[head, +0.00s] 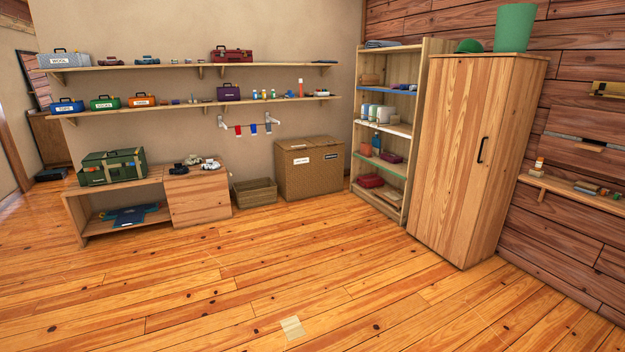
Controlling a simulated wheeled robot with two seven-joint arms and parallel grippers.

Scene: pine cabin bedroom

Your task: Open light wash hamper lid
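A brown wicker hamper (312,177) stands on the floor against the back wall, between a low basket and an open shelf unit. Its top looks shut. It bears a white label (301,161) on the left part and a dark label (331,155) on the right part. The words are too small to read, so I cannot tell which part is the light wash. Neither of my grippers shows in the head view.
A low open basket (255,192) sits left of the hamper. A wooden bench (199,198) is further left. An open shelf unit (383,208) and a tall wardrobe (474,160) stand to the right. Wide wooden floor (230,290) is clear except for a small pale patch (292,327).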

